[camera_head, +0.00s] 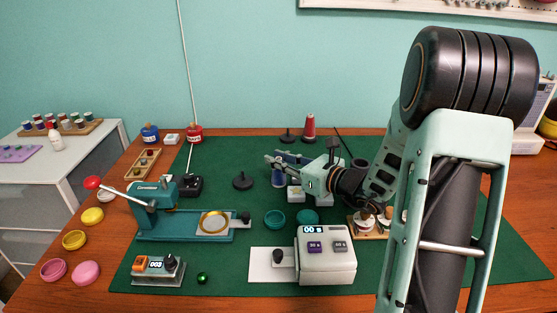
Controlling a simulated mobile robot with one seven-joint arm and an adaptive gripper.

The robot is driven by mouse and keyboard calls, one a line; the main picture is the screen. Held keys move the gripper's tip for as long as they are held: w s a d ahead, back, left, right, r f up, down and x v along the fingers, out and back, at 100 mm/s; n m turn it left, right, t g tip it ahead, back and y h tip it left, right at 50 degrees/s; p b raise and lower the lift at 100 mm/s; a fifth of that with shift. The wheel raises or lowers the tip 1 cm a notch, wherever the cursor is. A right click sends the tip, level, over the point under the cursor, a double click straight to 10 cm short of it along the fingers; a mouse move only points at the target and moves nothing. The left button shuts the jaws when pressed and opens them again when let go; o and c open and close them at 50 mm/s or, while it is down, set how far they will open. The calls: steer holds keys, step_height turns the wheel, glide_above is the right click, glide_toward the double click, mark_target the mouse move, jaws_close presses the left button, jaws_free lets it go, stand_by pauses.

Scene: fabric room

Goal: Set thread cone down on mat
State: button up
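A red thread cone (309,125) stands upright on a dark base at the back of the green mat (262,254). My gripper (277,168) is over the middle of the mat, in front of the red cone and apart from it, with its fingers pointing left. A blue cone or spool (278,179) shows right at the fingertips, partly covered by them. I cannot tell whether the fingers are shut on it or whether it touches the mat. Which of the two cones the task means is not clear from the picture.
Dark round bases (242,181) stand left of my gripper and at the back (287,137). Teal dishes (275,219) and a white device (325,257) are in front. A teal press (165,210) stands at left.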

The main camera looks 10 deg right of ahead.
steer(key=o, duration=0.4)
steer(key=shift+o, duration=0.2)
steer(key=shift+r, duration=0.2)
steer(key=p+v, duration=0.2)
steer(key=v, duration=1)
steer(key=shift+p, duration=0.3)
steer(key=shift+a+f, duration=0.1)
steer(key=shift+f, duration=0.05)
